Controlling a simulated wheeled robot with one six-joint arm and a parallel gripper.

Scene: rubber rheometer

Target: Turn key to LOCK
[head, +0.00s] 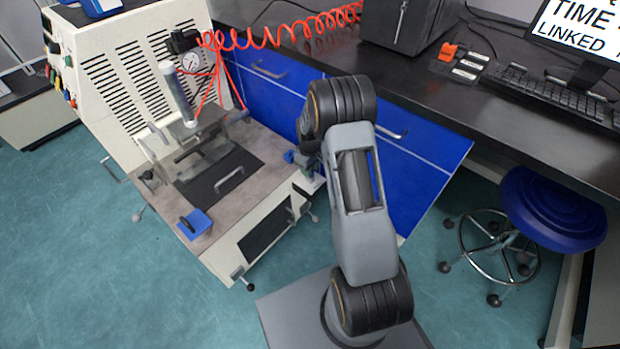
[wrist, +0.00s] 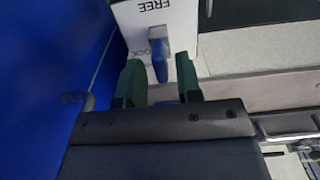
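In the wrist view, a white panel (wrist: 183,18) carries the word FREE upside down at its top. A second, partly hidden label at its left edge seems to end in "OCK". A blue key (wrist: 160,69) sits on the panel below FREE, with its long side pointing down the picture. My gripper (wrist: 158,76) is open, with one green finger on each side of the key and visible gaps between. In the head view, my arm reaches to the right side of the rheometer (head: 262,150); the gripper is mostly hidden behind my arm there, and the key cannot be made out.
A blue drawer cabinet (head: 425,170) stands close on the right of the machine, and its blue face fills the left of the wrist view. A black bench (head: 540,140) with a keyboard lies behind. A blue stool (head: 553,210) stands at right. Open floor lies in front.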

